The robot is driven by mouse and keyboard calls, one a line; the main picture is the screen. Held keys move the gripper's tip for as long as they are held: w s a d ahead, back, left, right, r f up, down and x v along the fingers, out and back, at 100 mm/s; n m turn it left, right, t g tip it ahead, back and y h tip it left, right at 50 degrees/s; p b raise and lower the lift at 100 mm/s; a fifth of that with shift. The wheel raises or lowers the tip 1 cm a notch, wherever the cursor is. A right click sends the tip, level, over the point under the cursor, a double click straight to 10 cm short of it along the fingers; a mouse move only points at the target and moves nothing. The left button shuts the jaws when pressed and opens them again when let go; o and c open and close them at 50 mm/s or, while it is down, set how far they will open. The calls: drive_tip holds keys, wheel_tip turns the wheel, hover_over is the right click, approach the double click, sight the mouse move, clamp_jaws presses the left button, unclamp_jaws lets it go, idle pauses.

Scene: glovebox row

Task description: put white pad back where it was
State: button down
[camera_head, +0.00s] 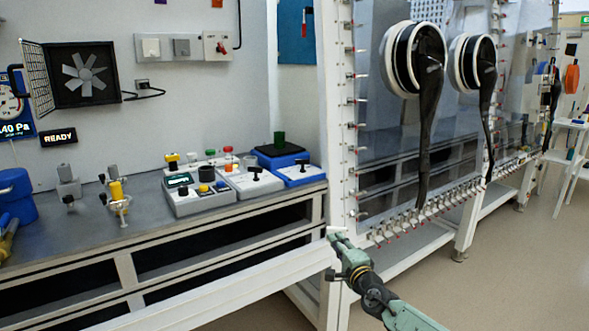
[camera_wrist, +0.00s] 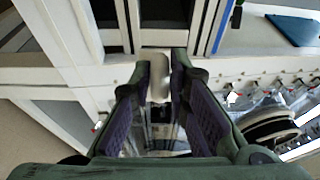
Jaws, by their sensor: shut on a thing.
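The white pad (camera_wrist: 159,76) is a small pale piece between my fingertips in the wrist view, partly covered by the fingers. In the head view a small white bit of it (camera_head: 332,230) shows at the tip of my gripper. My gripper (camera_head: 338,238) is shut on the pad, in front of the white frame post between bench and glovebox. The wrist view shows both dark fingers of my gripper (camera_wrist: 160,82) on either side of the pad. I cannot tell whether the pad touches anything behind it.
The grey bench (camera_head: 135,225) on the left holds valves and control boxes (camera_head: 195,198). The glovebox (camera_head: 375,130) stands to the right, with black gloves (camera_head: 427,120) hanging and a row of clamps (camera_head: 440,205) along its lower edge. The floor (camera_head: 500,270) at right is clear.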

drive_tip(key=s+a+f+m+h+b, duration=0.1)
drive_tip(key=s+f, duration=0.1)
drive_tip(key=f, duration=0.5)
drive_tip(key=s+f+h, duration=0.1)
drive_tip(key=s+f, duration=0.1)
drive_tip(key=f, duration=0.6)
drive_tip(key=s+a+f+h, duration=0.1)
drive_tip(key=s+a+f, duration=0.2)
drive_tip(key=s+f, duration=0.2)
drive_tip(key=s+a+f+m+h+b, duration=0.1)
drive_tip(key=s+a+f, duration=0.3)
drive_tip(key=f, duration=0.7)
drive_tip(key=s+a+f+m+h+b, duration=0.1)
drive_tip(key=s+a+f, duration=0.3)
drive_tip(key=s+f, duration=0.3)
drive_tip(key=shift+a+f+t, duration=0.15)
drive_tip(key=shift+f+t, duration=0.25)
drive_tip(key=shift+f, duration=0.1)
drive_tip(key=shift+a, duration=0.1)
